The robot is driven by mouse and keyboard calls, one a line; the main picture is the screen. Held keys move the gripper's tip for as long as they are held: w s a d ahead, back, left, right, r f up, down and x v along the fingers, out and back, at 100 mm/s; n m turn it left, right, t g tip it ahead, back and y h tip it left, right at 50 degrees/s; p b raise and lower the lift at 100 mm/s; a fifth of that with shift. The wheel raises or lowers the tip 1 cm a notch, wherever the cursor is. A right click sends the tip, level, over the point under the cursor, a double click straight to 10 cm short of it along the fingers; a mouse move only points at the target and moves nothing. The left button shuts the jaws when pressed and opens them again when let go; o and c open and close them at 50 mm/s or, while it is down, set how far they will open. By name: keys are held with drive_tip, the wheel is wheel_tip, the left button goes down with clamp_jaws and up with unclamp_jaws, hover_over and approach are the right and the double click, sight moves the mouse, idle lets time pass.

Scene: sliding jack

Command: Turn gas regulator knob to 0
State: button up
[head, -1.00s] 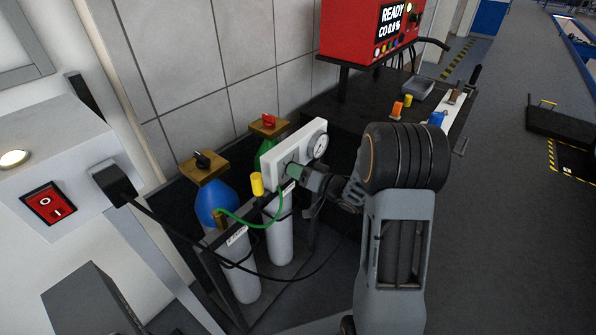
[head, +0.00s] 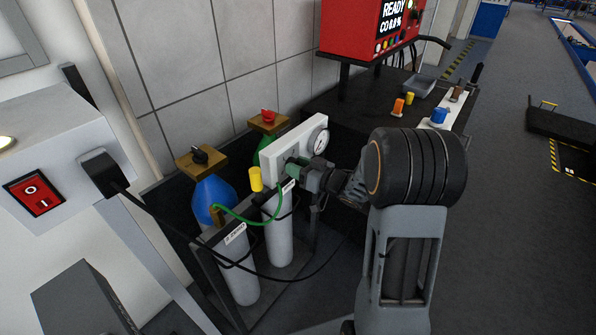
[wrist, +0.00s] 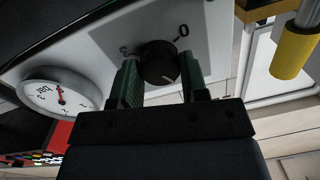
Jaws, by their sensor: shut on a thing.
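The gas regulator knob (wrist: 157,63) is a round black knob with a short white mark, on a white panel. A printed 0 (wrist: 182,32) is at its upper right in the wrist view, and another numeral (wrist: 124,50) at its left. The knob's white mark points down and slightly right, away from the 0. My gripper (wrist: 160,76) has a green-padded finger on each side of the knob and is shut on it. In the head view my gripper (head: 297,167) reaches the white regulator panel (head: 291,142) and hides the knob.
A round gauge (wrist: 60,93) sits beside the knob; in the head view it (head: 320,142) is at the panel's right end. A blue bottle (head: 212,196) and a green bottle (head: 265,153) stand behind. A yellow cap (head: 255,179) and green hose (head: 262,223) are close left of my gripper.

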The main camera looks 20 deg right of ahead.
drive_tip(key=n+b, duration=0.7)
drive_tip(key=n, duration=0.1)
drive_tip(key=n+h+b, duration=0.1)
drive_tip(key=n+b, duration=0.7)
drive_tip(key=n, duration=0.1)
drive_tip(key=shift+t, duration=0.4)
drive_tip(key=shift+n, duration=0.3)
drive_tip(key=o, duration=0.9)
drive_tip(key=shift+s, duration=0.15)
drive_tip(key=p+v, duration=0.2)
drive_tip(key=v, duration=1.1)
drive_tip(key=shift+s+d+r+p, duration=0.1)
drive_tip(key=shift+s+d+p, duration=0.05)
drive_tip(key=shift+s+p, duration=0.15)
